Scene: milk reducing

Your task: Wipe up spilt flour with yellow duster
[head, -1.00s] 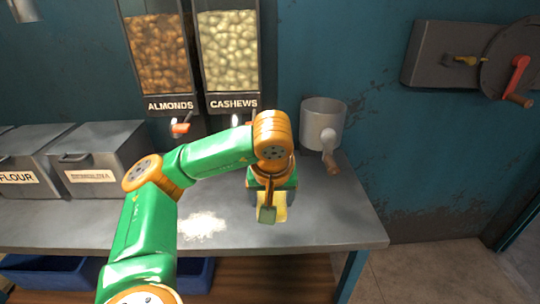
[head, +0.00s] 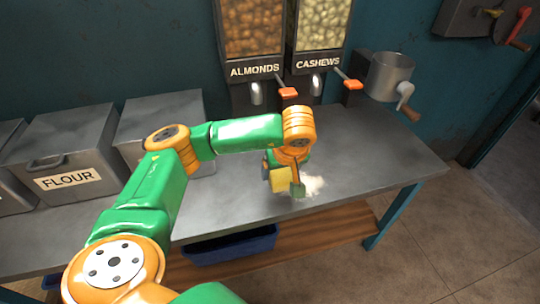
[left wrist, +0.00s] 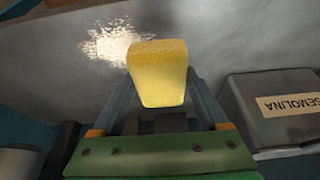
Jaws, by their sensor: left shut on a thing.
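My left gripper (head: 284,182) is shut on the yellow duster (head: 279,181), at the front part of the grey metal counter (head: 240,185). The duster also shows between the fingers in the left wrist view (left wrist: 158,75). The spilt flour (head: 314,185) is a small white patch just right of the gripper, partly hidden behind it. I cannot tell whether the duster touches the counter. My right gripper is not in view.
Grey bins, one labelled FLOUR (head: 66,165), stand on the left; a SEMOLINA bin (left wrist: 275,108) is close beside the gripper. Almond (head: 253,45) and cashew (head: 319,30) dispensers and a metal grinder (head: 388,76) are behind. The counter's right end is clear.

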